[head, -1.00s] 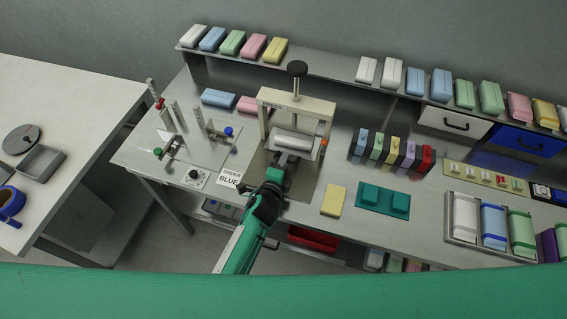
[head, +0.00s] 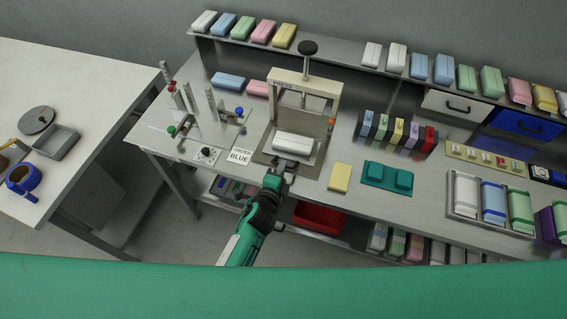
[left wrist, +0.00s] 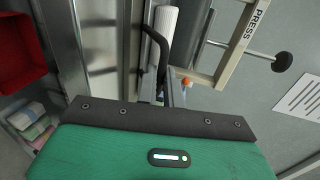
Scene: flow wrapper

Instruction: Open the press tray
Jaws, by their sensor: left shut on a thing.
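The press (head: 334,98) is a pale frame with a dark round knob on top, standing on the bench. Its grey press tray (head: 291,156) is slid out in front of the frame toward me, with a white block (head: 292,142) on it. My left gripper (head: 284,171) is at the tray's front edge, shut on its handle, which is mostly hidden in the head view. In the left wrist view the black bar handle (left wrist: 160,42) runs into the space between my fingers, and the press frame (left wrist: 240,45) is beside it. My right gripper is not in view.
A sign reading BLUE (head: 239,156) and a fixture with posts (head: 210,108) stand left of the press. A yellow block (head: 340,178) and a teal holder (head: 388,177) lie to the right. A red bin (head: 318,217) is under the bench's front edge.

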